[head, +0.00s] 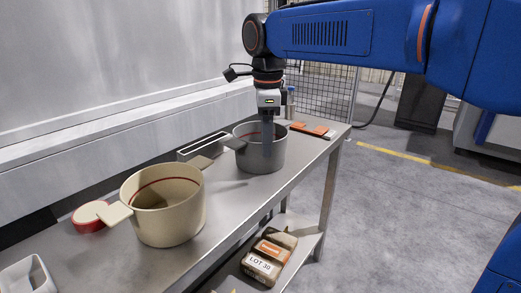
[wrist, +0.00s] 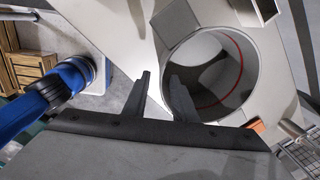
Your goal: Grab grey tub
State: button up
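The grey tub (head: 262,156) stands upright near the far end of the metal bench, with a red line inside and a handle on its left. In the wrist view the tub (wrist: 254,60) shows from above as a round opening with the red line inside. My gripper (head: 268,135) points down at the tub's near side. In the wrist view my gripper (wrist: 160,76) has its two fingers apart, one outside the tub's wall and one over the opening. Whether either finger touches the wall cannot be told.
A cream tub (head: 170,215) with handles stands nearer on the bench (head: 225,197). A red-and-white round item (head: 90,217) and a white container (head: 27,276) lie left. Orange items (head: 312,129) lie behind the grey tub. A labelled package (head: 268,258) is on the lower shelf.

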jog(key=shift+w+a+f, duration=0.1)
jog(key=shift+w+f, duration=0.05)
jog(key=shift+f, duration=1.3)
jog(key=shift+w+a+f, duration=0.1)
jog(key=shift+w+f, duration=0.05)
jog(key=shift+f, duration=1.3)
grip_shut()
